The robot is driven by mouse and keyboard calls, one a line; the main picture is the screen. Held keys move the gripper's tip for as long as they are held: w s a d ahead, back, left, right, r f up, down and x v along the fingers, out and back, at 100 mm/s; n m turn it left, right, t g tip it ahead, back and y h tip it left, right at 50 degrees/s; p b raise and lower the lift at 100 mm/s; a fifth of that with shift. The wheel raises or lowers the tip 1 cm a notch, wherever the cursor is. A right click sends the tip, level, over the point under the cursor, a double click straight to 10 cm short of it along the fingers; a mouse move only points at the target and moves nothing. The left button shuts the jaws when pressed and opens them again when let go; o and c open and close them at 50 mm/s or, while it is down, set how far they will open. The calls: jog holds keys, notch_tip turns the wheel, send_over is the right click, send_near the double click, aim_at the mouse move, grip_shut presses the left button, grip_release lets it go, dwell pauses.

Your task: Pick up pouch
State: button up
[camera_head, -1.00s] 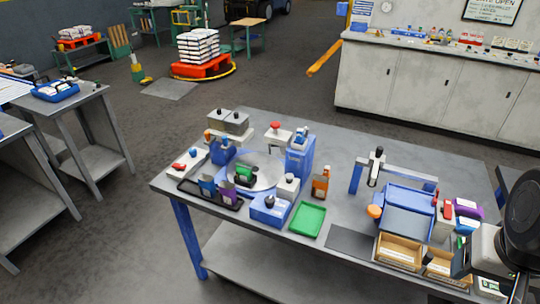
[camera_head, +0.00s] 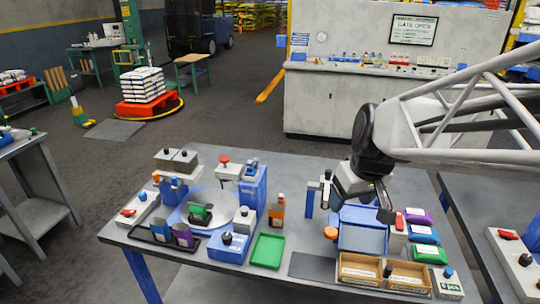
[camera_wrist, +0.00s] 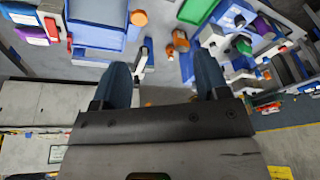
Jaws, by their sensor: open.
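Several pouches are in view, and I cannot tell which one the task means. In the head view a blue pouch (camera_head: 161,230) and a purple pouch (camera_head: 183,236) stand in a black tray (camera_head: 150,238). A green pouch (camera_head: 199,213) stands on the round plate (camera_head: 220,205). More coloured packs, including a purple one (camera_head: 418,217) and a green one (camera_head: 430,254), lie at the right. My gripper (camera_wrist: 164,80) is open and empty, its two fingers apart, above the table's right part.
A blue bin (camera_head: 362,238) and cardboard boxes (camera_head: 405,275) sit below and near my gripper. A green tray (camera_head: 267,251) lies at the front middle, beside a dark mat (camera_head: 312,266). A blue-and-grey stand (camera_head: 310,203) rises left of the arm.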

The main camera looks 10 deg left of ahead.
jog(key=w+a+f+n+y, duration=0.1)
jog(key=w+a+f+n, duration=0.15)
jog(key=w+a, duration=0.6)
jog(key=n+g+y, duration=0.1)
jog(key=n+g, duration=0.1)
jog(key=n, duration=0.7)
send_over(199, 203)
jog(key=d, duration=0.3)
notch_tip(199, 203, down, 15)
jog(key=shift+a+f, duration=0.2)
jog(key=shift+a, duration=0.25)
jog(key=shift+f+y, duration=0.1)
jog(key=shift+y, duration=0.2)
jog(key=shift+x, duration=1.2)
jog(key=shift+x, duration=2.6)
jog(key=shift+a, duration=0.1)
